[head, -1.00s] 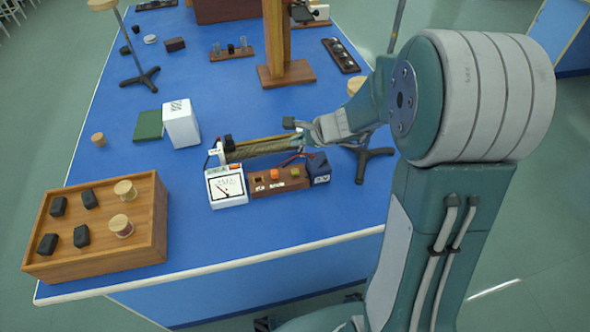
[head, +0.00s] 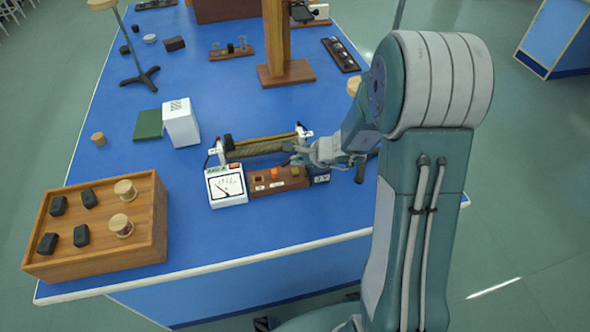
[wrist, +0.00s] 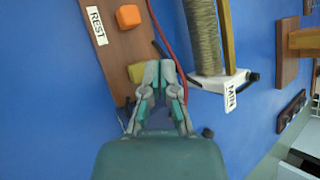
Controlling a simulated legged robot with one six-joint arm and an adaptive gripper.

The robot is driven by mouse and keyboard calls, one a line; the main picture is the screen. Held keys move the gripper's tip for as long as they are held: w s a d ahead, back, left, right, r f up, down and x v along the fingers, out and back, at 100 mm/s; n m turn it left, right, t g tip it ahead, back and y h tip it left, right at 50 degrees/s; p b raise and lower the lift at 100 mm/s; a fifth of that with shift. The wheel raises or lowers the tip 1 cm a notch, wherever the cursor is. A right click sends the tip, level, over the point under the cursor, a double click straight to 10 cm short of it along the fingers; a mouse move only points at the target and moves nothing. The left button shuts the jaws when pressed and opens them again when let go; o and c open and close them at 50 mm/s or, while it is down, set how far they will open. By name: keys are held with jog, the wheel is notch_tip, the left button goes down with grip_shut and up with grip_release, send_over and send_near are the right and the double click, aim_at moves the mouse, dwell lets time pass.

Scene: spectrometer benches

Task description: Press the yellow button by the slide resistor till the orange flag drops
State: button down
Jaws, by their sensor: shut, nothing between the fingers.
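The yellow button (head: 295,170) sits toward the right end of the brown board; in the wrist view the yellow button (wrist: 137,72) is just left of my fingertips. My gripper (wrist: 159,66) is shut and empty, its tips beside and partly over the button's edge. I cannot tell whether they touch it. In the head view my gripper (head: 292,157) is at the board's right part. The slide resistor (head: 262,147) lies behind the board. An orange block (head: 275,173) stands left of the yellow button. A small orange piece (head: 236,166) shows on the meter; I cannot tell if it is the flag.
The white meter (head: 226,187) stands left of the board (head: 278,186). A red wire (wrist: 168,40) runs close to my fingertips. A wooden tray (head: 100,250) is at front left, and a white box (head: 181,124) is behind the meter. Clear blue tabletop lies in front.

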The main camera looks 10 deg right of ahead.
aim_at(297, 171)
jog(key=shift+f, duration=0.55)
jog(key=shift+f, duration=0.15)
dwell(1.0)
jog(key=shift+f, duration=0.2)
jog(key=shift+f, duration=0.45)
dwell(0.6)
dwell(0.4)
jog(key=shift+s+r, duration=0.1)
jog(key=shift+r, duration=0.75)
jog(key=shift+r, duration=2.5)
